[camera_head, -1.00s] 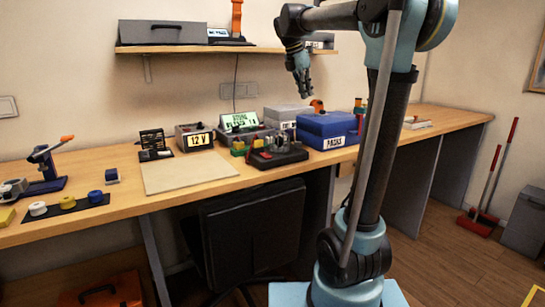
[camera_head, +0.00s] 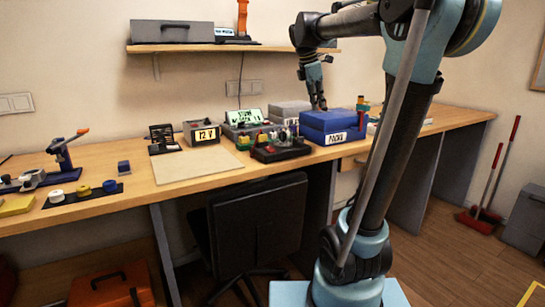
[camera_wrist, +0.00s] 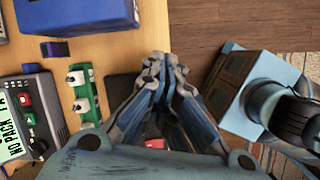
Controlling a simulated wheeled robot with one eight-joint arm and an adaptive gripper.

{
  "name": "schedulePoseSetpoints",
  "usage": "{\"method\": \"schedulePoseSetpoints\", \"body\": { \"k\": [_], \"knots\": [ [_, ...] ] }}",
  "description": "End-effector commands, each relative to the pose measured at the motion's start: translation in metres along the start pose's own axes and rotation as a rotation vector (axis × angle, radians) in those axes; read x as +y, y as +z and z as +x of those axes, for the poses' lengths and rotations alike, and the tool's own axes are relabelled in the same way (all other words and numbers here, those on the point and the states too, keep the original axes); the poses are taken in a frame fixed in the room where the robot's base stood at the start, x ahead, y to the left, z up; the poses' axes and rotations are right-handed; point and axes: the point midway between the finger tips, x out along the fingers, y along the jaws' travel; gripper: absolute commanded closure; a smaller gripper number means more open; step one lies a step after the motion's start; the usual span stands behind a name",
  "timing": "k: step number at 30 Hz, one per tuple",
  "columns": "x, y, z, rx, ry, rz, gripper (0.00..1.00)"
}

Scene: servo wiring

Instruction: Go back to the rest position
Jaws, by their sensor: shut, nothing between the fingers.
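My gripper (camera_head: 319,104) hangs fingers-down in front of the blue PACKS box (camera_head: 334,121) and the grey box (camera_head: 290,110) in the head view. Its fingers are together, with nothing between them. In the wrist view the closed fingers (camera_wrist: 160,65) fill the middle, over the table edge and the floor. My arm is bent, with the forearm reaching left from the raised elbow.
A tester with a lit screen (camera_head: 243,117) and a 12 V supply (camera_head: 201,133) stand along the wall. A pale mat (camera_head: 197,165) lies bare. A black chair (camera_head: 257,225) stands before the bench. In the wrist view a green board (camera_wrist: 85,92) lies left of the fingers.

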Motion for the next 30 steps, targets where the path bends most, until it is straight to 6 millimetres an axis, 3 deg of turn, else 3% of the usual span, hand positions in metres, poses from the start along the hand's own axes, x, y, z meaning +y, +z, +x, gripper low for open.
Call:
{"method": "schedulePoseSetpoints", "body": {
  "k": [14,30],
  "knots": [
    [-0.117,-0.024,0.075,0.094,-0.017,0.579,1.0],
    [-0.246,-0.076,0.182,0.198,-0.091,1.276,1.0]
  ]
}}
